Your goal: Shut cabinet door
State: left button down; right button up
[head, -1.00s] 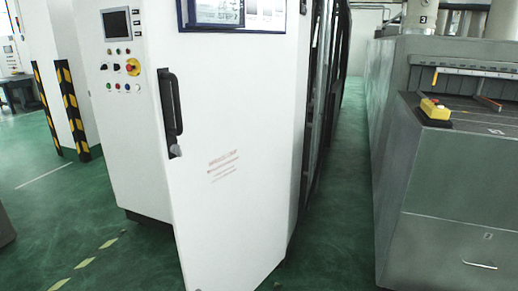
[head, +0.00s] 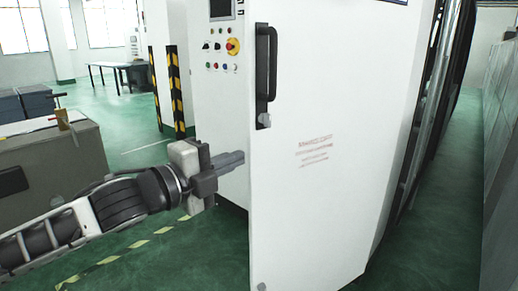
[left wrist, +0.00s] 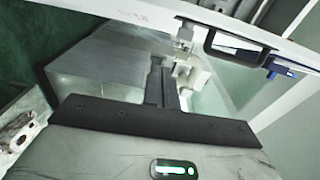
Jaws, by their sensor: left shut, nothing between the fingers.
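The white cabinet door (head: 330,190) stands ajar, its free left edge swung out from the cabinet front (head: 218,110). A black bar handle (head: 265,62) runs down near that edge, with a grey knob below it. My left gripper (head: 240,158) is shut and empty, its fingertips at the door's free edge below the handle. I cannot tell whether they touch the door or reach behind it. In the left wrist view, the dark fingers (left wrist: 161,85) point towards the white door (left wrist: 150,17) and its black handle (left wrist: 237,45). My right gripper is not in view.
A control panel (head: 222,50) with buttons and a screen is on the cabinet front. Yellow-black striped posts (head: 175,85) stand behind at left. A grey bench (head: 50,150) is at far left. Green floor (head: 430,190) is clear right of the cabinet.

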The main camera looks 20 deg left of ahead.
aim_at(258, 137)
pick_arm(q)
jog(key=p+x, duration=0.1)
jog(key=x, duration=0.2)
jog(key=a+x, duration=0.1)
jog(key=x, duration=0.3)
jog(key=w+a+p+x, duration=0.1)
jog(key=x, duration=0.2)
jog(key=shift+w+r+p, duration=0.25)
jog(key=shift+w+p, duration=0.05)
jog(key=shift+w, duration=0.05)
jog(key=shift+w+a+f, duration=0.1)
jog(key=shift+w+a, duration=0.3)
jog(key=shift+a, duration=0.15)
jog(key=shift+a, duration=0.15)
